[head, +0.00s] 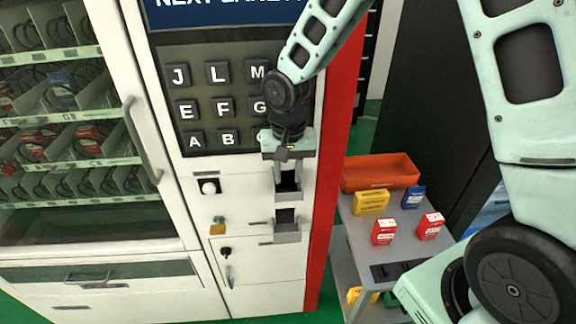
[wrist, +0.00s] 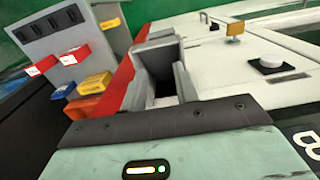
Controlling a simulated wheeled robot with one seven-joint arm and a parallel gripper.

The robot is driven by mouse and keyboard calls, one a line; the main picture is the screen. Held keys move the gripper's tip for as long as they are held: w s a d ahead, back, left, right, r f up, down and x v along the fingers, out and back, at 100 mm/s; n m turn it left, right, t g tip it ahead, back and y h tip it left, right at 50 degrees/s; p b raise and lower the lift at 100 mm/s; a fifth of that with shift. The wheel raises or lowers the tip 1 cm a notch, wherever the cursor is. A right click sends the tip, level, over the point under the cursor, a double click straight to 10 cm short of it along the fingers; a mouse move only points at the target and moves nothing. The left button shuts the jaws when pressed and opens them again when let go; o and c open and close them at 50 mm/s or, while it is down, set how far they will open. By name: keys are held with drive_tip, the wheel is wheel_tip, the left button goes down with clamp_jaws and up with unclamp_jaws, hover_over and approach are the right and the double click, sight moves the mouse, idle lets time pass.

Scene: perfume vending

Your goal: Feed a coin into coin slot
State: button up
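My gripper (head: 288,191) is in front of the white vending machine (head: 262,264), below the letter keypad. It points down and its two grey fingers are apart, with a dark gap between them; I see no coin in it. The fingers also show in the wrist view (wrist: 163,92). A small yellow fitting (head: 218,220), possibly the coin slot, is left of the gripper. It stands out from the panel in the wrist view (wrist: 234,29). No coin is visible.
A white round button (head: 208,187) is above the yellow fitting, and a dark lock (head: 225,251) is below it. A grey cart (head: 350,237) at right holds an orange bin (head: 381,173) and several red, yellow and blue boxes. The door handle (head: 141,141) is at left.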

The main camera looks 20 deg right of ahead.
wheel_tip(320, 180, up, 17)
drive_tip(key=b, duration=0.3)
drive_tip(key=shift+r+b, duration=0.2)
drive_tip(key=shift+b, duration=0.1)
idle(0.8)
drive_tip(key=s+a+f+n+b, duration=0.3)
drive_tip(key=s+f+n, duration=0.2)
drive_tip(key=s+f, duration=0.3)
drive_tip(key=s+a+f+n+b, duration=0.3)
drive_tip(key=s+f+n, duration=0.3)
drive_tip(key=s, duration=0.9)
wheel_tip(320, 180, down, 3)
drive_tip(key=shift+s+a+r+y, duration=0.15)
drive_tip(key=shift+s+a+y, duration=0.2)
drive_tip(key=shift+a, duration=0.4)
